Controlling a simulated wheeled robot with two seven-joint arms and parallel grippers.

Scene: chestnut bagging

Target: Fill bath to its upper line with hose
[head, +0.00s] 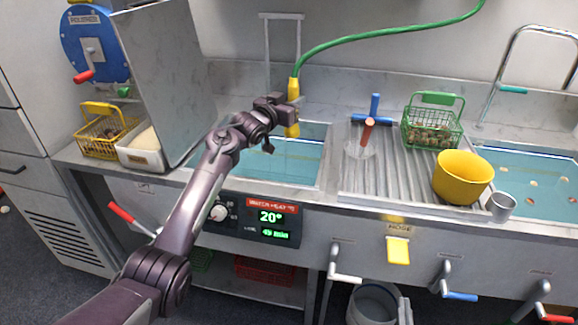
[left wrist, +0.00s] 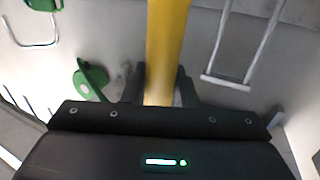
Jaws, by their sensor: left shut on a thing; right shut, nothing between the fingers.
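My left gripper (head: 290,103) is shut on the yellow hose nozzle (head: 293,88), which hangs upright over the back of the left bath (head: 265,172). The green hose (head: 380,33) runs from its top up to the upper right. The left wrist view shows the yellow nozzle (left wrist: 167,45) between the two fingers (left wrist: 160,92). The left bath holds clear bluish water; its upper line cannot be made out, and my arm covers part of it. I cannot tell whether water flows from the nozzle. My right gripper is out of view.
A metal panel (head: 165,75) stands left of my arm. Other levers line the front.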

